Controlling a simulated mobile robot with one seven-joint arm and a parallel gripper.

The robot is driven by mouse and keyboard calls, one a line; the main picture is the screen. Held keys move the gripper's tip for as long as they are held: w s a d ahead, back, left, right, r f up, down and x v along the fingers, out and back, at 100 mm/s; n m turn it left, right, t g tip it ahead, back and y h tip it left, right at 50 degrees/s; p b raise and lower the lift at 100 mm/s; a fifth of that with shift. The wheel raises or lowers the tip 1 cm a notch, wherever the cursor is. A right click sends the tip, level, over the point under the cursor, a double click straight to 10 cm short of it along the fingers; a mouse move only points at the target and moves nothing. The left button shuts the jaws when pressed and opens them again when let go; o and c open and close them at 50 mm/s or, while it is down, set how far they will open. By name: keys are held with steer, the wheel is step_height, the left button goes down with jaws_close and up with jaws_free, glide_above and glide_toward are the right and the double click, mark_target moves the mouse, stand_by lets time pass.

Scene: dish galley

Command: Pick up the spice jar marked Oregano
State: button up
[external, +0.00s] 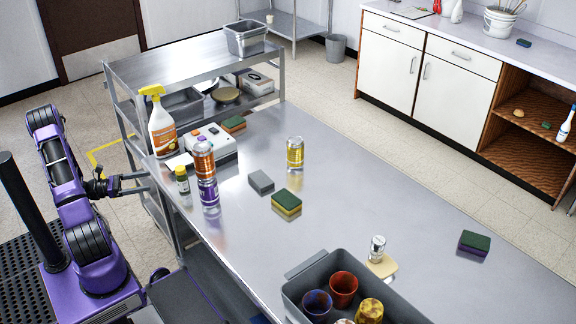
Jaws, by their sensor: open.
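A small jar (182,181) with a yellow cap and a dark green band stands upright near the left edge of the steel table (350,205). A small clear jar or shaker with a grey top (377,248) stands farther right, beside or on a beige block. Lettering on both is too small to read, so I cannot tell which is marked Oregano. My gripper (145,183) is open and appears empty. It is left of the yellow-capped jar, apart from it, near the table's left edge, and points toward it.
A spray bottle (161,126) and a white device (209,143) are behind. A grey bin (292,294) holds cups. The table's centre right is mostly clear.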

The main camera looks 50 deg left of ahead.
mark_target(186, 175)
steer(key=x, duration=1.7)
steer(key=shift+d, duration=0.3)
steer(key=shift+s, duration=0.1)
jaws_close()
